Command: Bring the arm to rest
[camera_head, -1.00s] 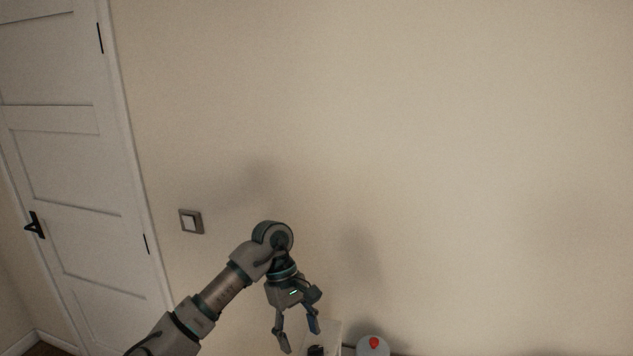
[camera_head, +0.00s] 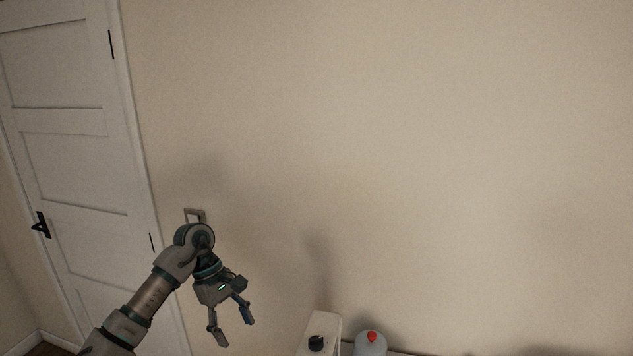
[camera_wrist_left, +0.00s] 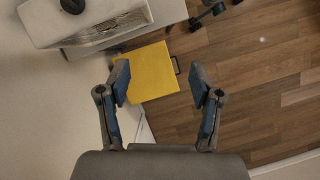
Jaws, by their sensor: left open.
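My left arm comes in from the lower left in the head view. Its left gripper (camera_head: 234,332) points down, with its two fingers apart and nothing between them. It hangs in front of the wall, left of a white box with a black knob (camera_head: 316,344). In the left wrist view the open fingers of the left gripper (camera_wrist_left: 160,88) show above the floor, with a yellow square panel (camera_wrist_left: 154,74) beyond and below them. My right gripper is in neither view.
A pale bottle with a red top (camera_head: 371,344) stands right of the white box. A white door (camera_head: 75,170) with a black handle is at the left. A light switch (camera_head: 194,215) is partly covered by my arm. The wood floor (camera_wrist_left: 250,75) is mostly bare.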

